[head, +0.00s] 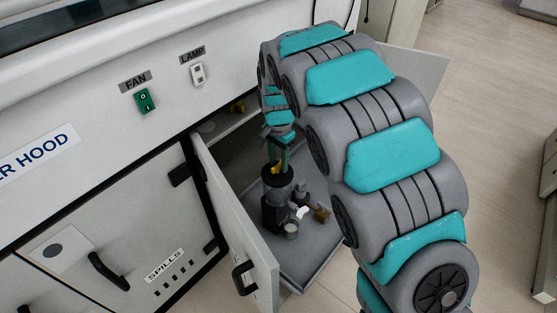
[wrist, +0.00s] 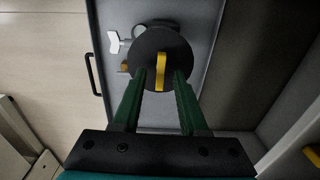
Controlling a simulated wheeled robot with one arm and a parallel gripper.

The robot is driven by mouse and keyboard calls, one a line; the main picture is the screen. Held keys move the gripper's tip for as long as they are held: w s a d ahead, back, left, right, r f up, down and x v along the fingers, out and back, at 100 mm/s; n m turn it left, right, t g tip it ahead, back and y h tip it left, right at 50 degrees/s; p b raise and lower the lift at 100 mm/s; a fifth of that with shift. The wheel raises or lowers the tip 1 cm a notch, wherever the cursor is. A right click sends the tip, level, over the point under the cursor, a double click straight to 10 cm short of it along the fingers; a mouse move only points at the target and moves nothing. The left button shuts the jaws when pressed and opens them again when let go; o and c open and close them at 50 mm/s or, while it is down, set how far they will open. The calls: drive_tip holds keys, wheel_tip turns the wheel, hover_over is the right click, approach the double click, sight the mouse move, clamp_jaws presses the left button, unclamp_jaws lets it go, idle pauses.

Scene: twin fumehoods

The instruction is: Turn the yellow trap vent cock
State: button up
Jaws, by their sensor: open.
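The yellow trap vent cock (wrist: 161,72) is a narrow upright-looking handle on top of a round dark trap lid (wrist: 178,44) in the wrist view. In the head view the yellow cock (head: 275,168) shows on top of the black trap (head: 277,200), which stands on a grey pull-out tray. My gripper (wrist: 160,76) is open, with one green finger on each side of the cock. A gap shows between the cock and each fingertip, so I see no clear contact. In the head view my gripper (head: 277,155) comes down from above onto the trap and is partly hard to make out.
The grey tray (head: 300,262) also holds a white-handled fitting (head: 302,212) and a brass fitting (head: 321,214) beside the trap. An open cabinet door (head: 235,220) stands at the left. The cabinet wall is close on the right in the wrist view.

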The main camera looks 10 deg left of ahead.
sight(278, 164)
wheel_tip(278, 164, up, 8)
drive_tip(key=shift+f, duration=0.1)
idle(0.4)
drive_tip(key=s+d+r+n, duration=0.1)
drive_tip(key=s+d+r, duration=0.2)
drive_tip(key=s+d, duration=0.5)
drive_tip(key=s+d+r+n, duration=0.1)
drive_tip(key=s+d+r, duration=0.3)
drive_tip(key=d, duration=0.6)
drive_tip(key=s+d+f+n+g, duration=0.1)
drive_tip(key=s+d, duration=0.3)
drive_tip(key=s, duration=0.7)
drive_tip(key=s+d+f+n, duration=0.1)
drive_tip(key=s+d+n, duration=0.2)
drive_tip(key=s, duration=0.8)
drive_tip(key=shift+s+d+f+g+p, duration=0.3)
drive_tip(key=shift+s+d+g+p, duration=0.05)
drive_tip(key=shift+s+d+g, duration=0.05)
